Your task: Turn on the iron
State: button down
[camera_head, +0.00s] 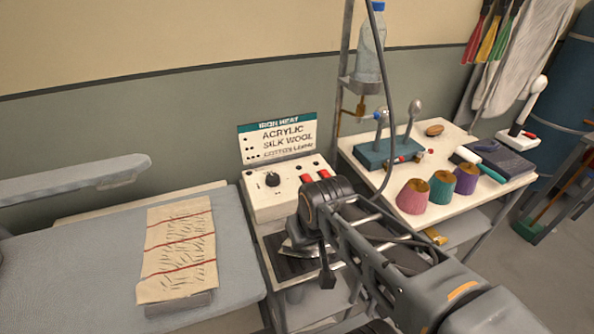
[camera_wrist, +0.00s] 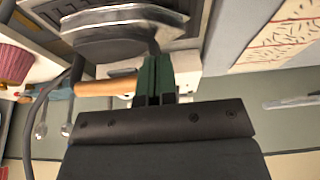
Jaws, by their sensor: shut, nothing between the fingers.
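The white control box (camera_head: 262,208) stands beside the ironing board, with a black knob (camera_head: 272,179) and two red switches (camera_head: 306,178) on its sloped top. The iron (camera_head: 298,250) sits on a dark rest in front of the box, mostly hidden by my arm. In the wrist view, a rounded dark grey and silver shape (camera_wrist: 115,30), apparently the iron, lies beyond my fingers. My gripper (camera_wrist: 160,58) has its green fingers together and empty, close to the white box surface (camera_wrist: 188,65). Whether they touch it is unclear. In the head view my arm hides the fingertips.
A sign (camera_head: 278,138) reading "IRON HEAT" stands behind the box. A striped cloth (camera_head: 178,250) lies on the ironing board (camera_head: 80,270). Right of the box, a table holds thread cones (camera_head: 414,196) and tools. A water bottle (camera_head: 371,50) and a hanging cable are above.

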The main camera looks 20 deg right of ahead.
notch_tip(320, 180, up, 9)
jog(key=g+p, duration=0.1)
jog(key=p, duration=0.3)
send_over(309, 180)
jog(key=s, duration=0.2)
jog(key=shift+s+r, duration=0.1)
jog(key=shift+s, duration=0.1)
jog(key=x, duration=0.4)
jog(key=p+x, duration=0.1)
jog(key=x, duration=0.3)
jog(key=s+x, duration=0.1)
jog(key=x, duration=0.3)
jog(key=shift+f+p, duration=0.3)
jog(key=shift+p, duration=0.1)
jog(key=shift+f, duration=0.75)
